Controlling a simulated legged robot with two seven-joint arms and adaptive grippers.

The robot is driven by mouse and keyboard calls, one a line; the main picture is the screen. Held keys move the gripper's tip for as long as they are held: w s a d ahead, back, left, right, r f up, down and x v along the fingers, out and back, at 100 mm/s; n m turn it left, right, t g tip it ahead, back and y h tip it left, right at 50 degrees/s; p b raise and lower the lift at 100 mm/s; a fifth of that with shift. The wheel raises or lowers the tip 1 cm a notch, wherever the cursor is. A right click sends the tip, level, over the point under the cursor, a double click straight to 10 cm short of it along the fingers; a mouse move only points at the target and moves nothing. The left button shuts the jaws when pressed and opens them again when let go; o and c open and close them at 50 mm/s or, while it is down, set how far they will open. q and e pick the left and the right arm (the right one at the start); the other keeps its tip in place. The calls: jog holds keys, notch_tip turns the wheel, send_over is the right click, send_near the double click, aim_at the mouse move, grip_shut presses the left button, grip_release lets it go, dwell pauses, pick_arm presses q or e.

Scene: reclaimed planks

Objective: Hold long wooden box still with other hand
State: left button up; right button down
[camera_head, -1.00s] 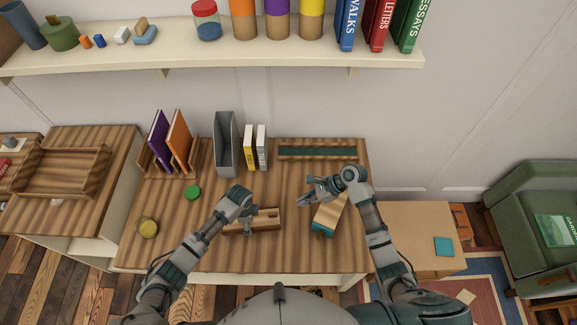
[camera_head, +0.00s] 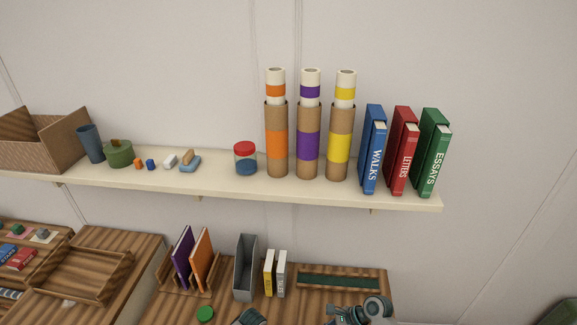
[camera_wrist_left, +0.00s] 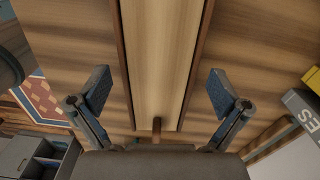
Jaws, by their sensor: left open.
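The long wooden box (camera_wrist_left: 160,55) shows in the left wrist view as a pale wooden strip with darker side walls and a small round wooden peg (camera_wrist_left: 157,127) at its near end. My left gripper (camera_wrist_left: 159,88) is open, with one finger on each side of the box and a gap to both walls. In the head view the box is out of frame, and only a bit of my left arm shows at the bottom edge. My right gripper (camera_head: 342,314) is partly cut off at the bottom edge of the head view; its fingers are unclear.
A wall shelf (camera_head: 220,187) carries jars, tubes and books above the desk. A grey file holder (camera_head: 245,268), a book rack (camera_head: 192,284), upright books (camera_head: 274,274) and a long dark green tray (camera_head: 338,281) stand along the back of the desk. A green disc (camera_head: 205,314) lies at front left.

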pick_arm(q)
notch_tip(320, 180, up, 3)
jog(key=shift+r+p, duration=0.15)
jog(key=shift+p, duration=1.1)
pick_arm(e)
notch_tip(320, 180, up, 3)
jog(key=shift+r, duration=0.2)
